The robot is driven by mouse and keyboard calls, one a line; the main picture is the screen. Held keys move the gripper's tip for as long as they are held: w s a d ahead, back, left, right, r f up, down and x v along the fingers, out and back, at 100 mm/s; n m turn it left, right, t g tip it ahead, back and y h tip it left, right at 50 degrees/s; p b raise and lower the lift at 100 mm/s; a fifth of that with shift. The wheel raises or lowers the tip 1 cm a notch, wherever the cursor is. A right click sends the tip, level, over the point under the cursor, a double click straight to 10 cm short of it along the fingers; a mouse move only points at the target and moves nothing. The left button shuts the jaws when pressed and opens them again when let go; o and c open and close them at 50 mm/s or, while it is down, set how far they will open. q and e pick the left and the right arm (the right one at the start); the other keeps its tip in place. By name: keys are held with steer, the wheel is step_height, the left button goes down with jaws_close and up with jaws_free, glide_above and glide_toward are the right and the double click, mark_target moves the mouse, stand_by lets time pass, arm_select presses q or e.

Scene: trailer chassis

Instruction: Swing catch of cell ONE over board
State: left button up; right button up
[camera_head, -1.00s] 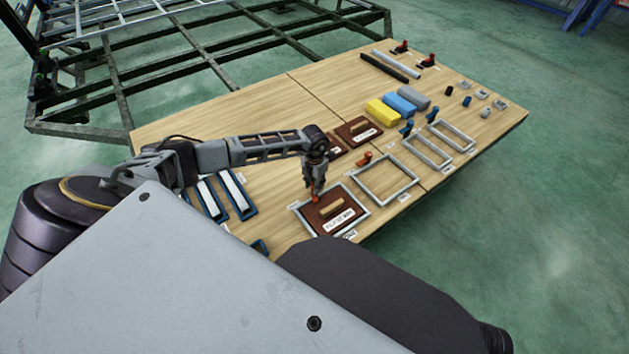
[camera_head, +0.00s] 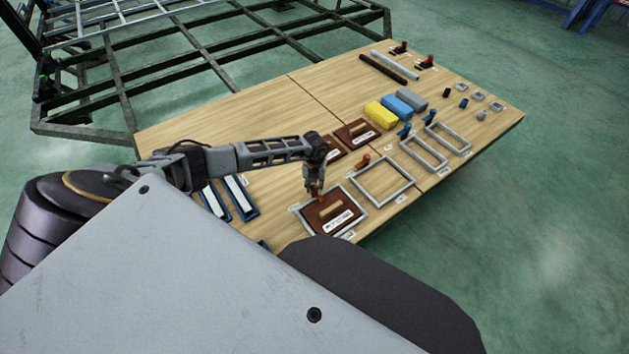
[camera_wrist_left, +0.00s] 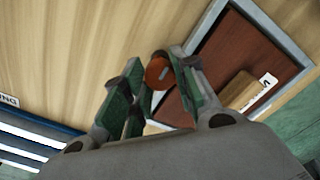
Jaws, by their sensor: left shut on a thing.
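A dark brown board (camera_head: 342,223) with a light wooden grip and a white label lies inside a grey frame (camera_head: 365,201) at the table's front. The board also shows in the left wrist view (camera_wrist_left: 215,62). An orange catch (camera_wrist_left: 158,71) sits at the frame's left corner. My left gripper (camera_head: 316,193) is over that corner, pointing down. In the left wrist view the catch is between the fingers (camera_wrist_left: 157,76), which are shut on it. How far the catch reaches over the board is hard to tell. My right gripper is not in view.
An empty grey frame (camera_head: 408,184) with an orange catch (camera_head: 363,160) lies to the right. Two more brown boards (camera_head: 357,133) lie behind. Blue trays with white bars (camera_head: 240,196) lie left. Yellow (camera_head: 381,115), blue (camera_head: 398,105) and grey blocks stand farther back. The table's far left is clear.

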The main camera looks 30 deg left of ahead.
mark_target(315, 187)
arm_select(q)
steer(key=shift+w, duration=0.1)
stand_by(0.3)
steer(key=o, duration=1.1)
steer(key=shift+c, duration=0.2)
steer(key=shift+r, duration=0.1)
step_height(315, 187, up, 12)
stand_by(0.7)
